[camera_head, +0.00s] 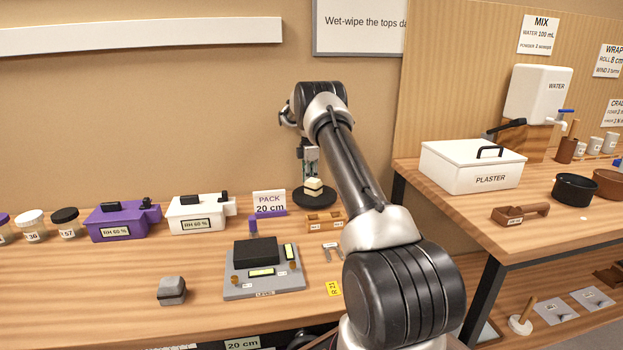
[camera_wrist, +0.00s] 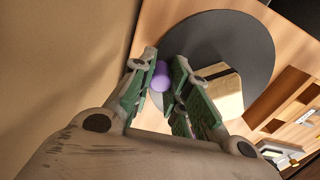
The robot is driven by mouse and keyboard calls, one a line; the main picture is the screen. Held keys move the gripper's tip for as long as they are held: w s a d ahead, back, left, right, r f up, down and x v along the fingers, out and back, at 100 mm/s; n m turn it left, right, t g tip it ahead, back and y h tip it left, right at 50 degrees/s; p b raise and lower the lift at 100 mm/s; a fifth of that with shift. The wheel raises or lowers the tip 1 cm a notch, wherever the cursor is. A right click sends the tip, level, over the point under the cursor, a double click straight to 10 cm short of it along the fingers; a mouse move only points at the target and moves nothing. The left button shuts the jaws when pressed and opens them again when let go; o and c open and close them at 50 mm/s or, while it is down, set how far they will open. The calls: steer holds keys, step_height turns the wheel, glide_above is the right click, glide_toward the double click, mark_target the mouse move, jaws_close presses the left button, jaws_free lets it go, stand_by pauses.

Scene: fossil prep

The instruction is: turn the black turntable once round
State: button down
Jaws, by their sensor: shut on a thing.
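The black turntable (camera_head: 327,201) is a flat dark disc at the back of the left bench; it also fills the upper middle of the wrist view (camera_wrist: 240,35). A cream block with a dark stripe (camera_head: 313,187) sits on it, and shows in the wrist view (camera_wrist: 225,93). My gripper (camera_head: 308,172) reaches down over the turntable from behind the block. In the wrist view my gripper (camera_wrist: 164,70) is shut on a purple peg (camera_wrist: 161,77) near the disc's edge, beside the block. The peg is hidden in the head view.
A "PACK 20 cm" card (camera_head: 269,203) and a wooden holder (camera_head: 325,221) stand close by the turntable. White (camera_head: 200,213) and purple (camera_head: 122,221) boxes stand to the left. A grey station (camera_head: 265,284) lies in front. The wall is close behind.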

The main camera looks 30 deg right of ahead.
steer(key=shift+w+a+n, duration=0.1)
steer(key=shift+n, duration=0.2)
stand_by(0.4)
steer(key=c, duration=1.6)
jaws_free()
step_height(320, 180, up, 12)
steer(key=shift+r, duration=0.1)
